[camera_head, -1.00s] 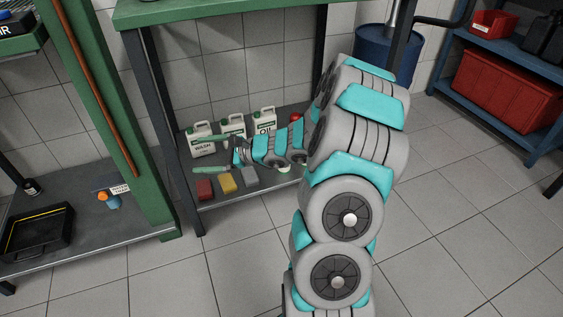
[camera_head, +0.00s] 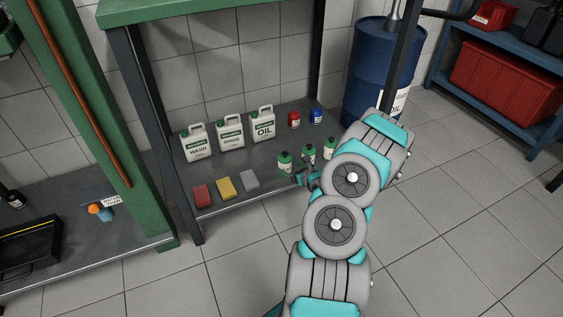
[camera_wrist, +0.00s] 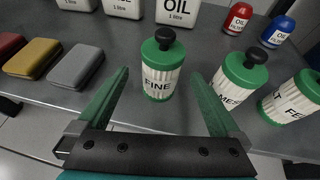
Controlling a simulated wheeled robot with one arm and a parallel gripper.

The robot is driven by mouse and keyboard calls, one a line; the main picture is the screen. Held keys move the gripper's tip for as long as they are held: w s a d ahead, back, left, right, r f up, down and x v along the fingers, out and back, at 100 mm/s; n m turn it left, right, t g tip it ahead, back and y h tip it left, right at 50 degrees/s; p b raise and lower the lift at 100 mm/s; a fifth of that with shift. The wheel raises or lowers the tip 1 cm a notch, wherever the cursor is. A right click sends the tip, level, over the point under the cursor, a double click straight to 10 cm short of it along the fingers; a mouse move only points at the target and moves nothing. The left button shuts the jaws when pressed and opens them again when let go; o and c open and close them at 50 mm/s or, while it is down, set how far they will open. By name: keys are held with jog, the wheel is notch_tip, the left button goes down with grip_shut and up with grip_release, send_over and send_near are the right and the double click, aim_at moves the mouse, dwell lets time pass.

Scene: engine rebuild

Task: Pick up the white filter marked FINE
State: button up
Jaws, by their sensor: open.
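The white filter marked FINE (camera_wrist: 161,72) has a green top and base and a black knob. It stands upright on the grey shelf in the wrist view, beyond my gripper (camera_wrist: 160,85) and roughly centred between its fingers. The gripper is open and empty. In the head view a filter (camera_head: 285,162) stands leftmost of three, just beyond my gripper (camera_head: 305,178), which is partly hidden by my arm. The label there is too small to read.
Two similar filters (camera_wrist: 240,80) stand close on the right. White jugs (camera_head: 196,143), a red can (camera_head: 294,119) and a blue can (camera_head: 316,116) stand behind. Red, yellow and grey blocks (camera_head: 227,188) lie left. A dark post (camera_head: 159,130) stands at the shelf's left corner.

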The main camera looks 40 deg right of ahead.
aim_at(281, 159)
jog(key=shift+r+x, duration=0.2)
jog(key=shift+x, duration=1.7)
jog(key=shift+r+x, duration=0.2)
jog(key=shift+x, duration=1.7)
jog(key=shift+w+d, duration=0.1)
jog(key=shift+w, duration=0.05)
jog(key=c, duration=1.5)
